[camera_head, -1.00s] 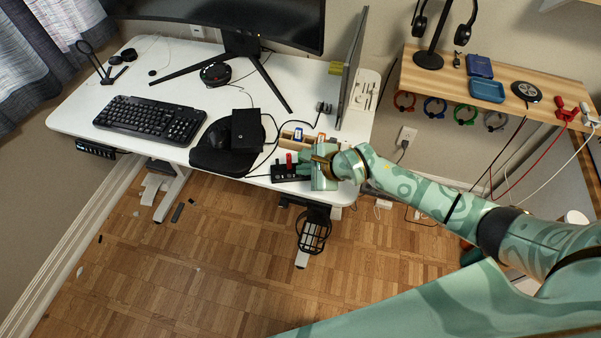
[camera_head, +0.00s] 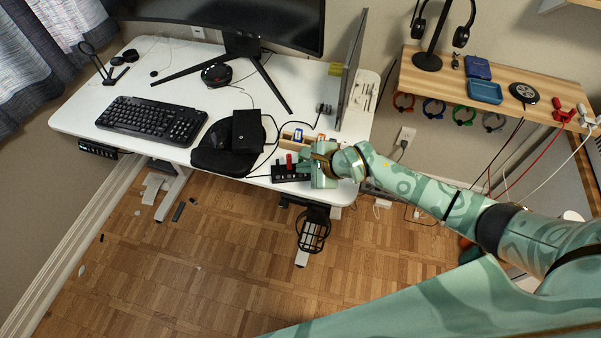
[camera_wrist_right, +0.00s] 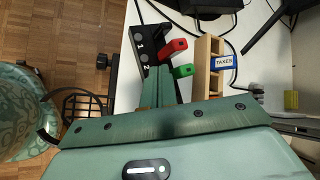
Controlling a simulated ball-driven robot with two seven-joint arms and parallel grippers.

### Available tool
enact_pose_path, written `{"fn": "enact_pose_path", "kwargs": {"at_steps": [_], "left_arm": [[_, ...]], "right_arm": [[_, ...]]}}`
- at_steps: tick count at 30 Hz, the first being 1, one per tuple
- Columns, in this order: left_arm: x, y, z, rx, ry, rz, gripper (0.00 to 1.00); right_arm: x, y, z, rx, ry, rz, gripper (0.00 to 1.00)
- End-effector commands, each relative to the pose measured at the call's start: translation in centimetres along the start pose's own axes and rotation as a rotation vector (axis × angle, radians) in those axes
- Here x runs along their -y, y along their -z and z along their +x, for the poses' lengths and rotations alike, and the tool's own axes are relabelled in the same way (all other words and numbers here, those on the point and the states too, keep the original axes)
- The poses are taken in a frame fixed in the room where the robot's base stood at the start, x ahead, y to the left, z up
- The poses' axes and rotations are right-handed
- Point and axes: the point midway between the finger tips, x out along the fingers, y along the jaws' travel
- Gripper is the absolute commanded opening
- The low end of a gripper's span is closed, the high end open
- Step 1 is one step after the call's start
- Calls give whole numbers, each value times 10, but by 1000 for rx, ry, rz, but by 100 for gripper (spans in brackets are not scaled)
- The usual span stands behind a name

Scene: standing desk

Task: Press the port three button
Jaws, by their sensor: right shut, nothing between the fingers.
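A black hub (camera_head: 283,174) sits at the front edge of the white desk. In the right wrist view the hub (camera_wrist_right: 140,38) shows a white "1" and several round buttons along its top. A red stick (camera_wrist_right: 172,50) and a green stick (camera_wrist_right: 184,71) stick out of its side; the red stick (camera_head: 289,159) also shows in the head view. My right gripper (camera_head: 305,166) is shut and empty at the hub's right end. Its fingers (camera_wrist_right: 160,84) cover the near part of the hub, so the buttons there are hidden. I cannot tell whether they touch it. My left gripper is out of view.
A black box (camera_head: 247,131) and a mouse pad lie left of the hub. A monitor, keyboard (camera_head: 150,118) and vertical panel (camera_head: 352,70) stand farther off. A wall shelf is at right.

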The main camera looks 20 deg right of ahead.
Motion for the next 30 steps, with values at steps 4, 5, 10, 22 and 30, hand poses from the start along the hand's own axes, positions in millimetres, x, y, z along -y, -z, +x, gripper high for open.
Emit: {"fn": "enact_pose_path", "kwargs": {"at_steps": [4, 5, 10, 22, 30], "left_arm": [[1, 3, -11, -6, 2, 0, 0], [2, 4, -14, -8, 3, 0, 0], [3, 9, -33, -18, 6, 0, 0], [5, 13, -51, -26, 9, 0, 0], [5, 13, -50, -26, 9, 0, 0]], "right_arm": [[7, -7, -9, 0, 2, -1, 0], [9, -9, -12, 0, 3, -1, 0], [21, -20, -27, 0, 3, -1, 0], [30, -30, -42, 0, 0, 1, 0], [30, -30, -41, 0, 0, 1, 0]]}}
